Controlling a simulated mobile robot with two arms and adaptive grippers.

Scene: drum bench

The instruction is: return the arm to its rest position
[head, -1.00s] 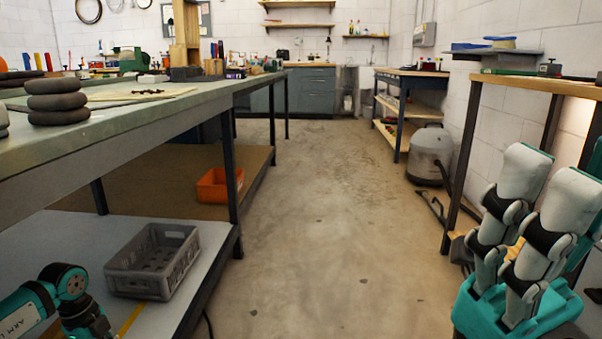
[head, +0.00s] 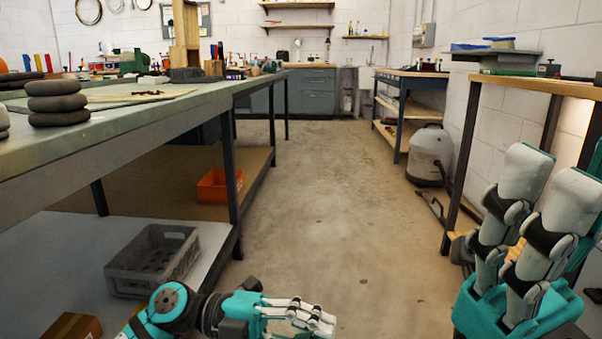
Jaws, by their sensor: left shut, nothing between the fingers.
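My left gripper (head: 322,322) is at the bottom centre of the head view, low over the floor beside the bench's lower shelf. Its pale jointed fingers point right and are shut with nothing between them. The teal and black joints of my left arm come in from the bottom left. My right gripper (head: 530,215) stands large at the right edge with its pale fingers pointing up from a teal palm. Its opposing finger is mostly hidden, so I cannot tell whether it is open or shut.
A long bench (head: 120,128) runs along the left, with stacked dark rings (head: 55,102) on top. A grey crate (head: 125,285) and a cardboard box (head: 62,328) are on its lower shelf, and an orange bin (head: 205,188) is farther back. The middle floor is clear.

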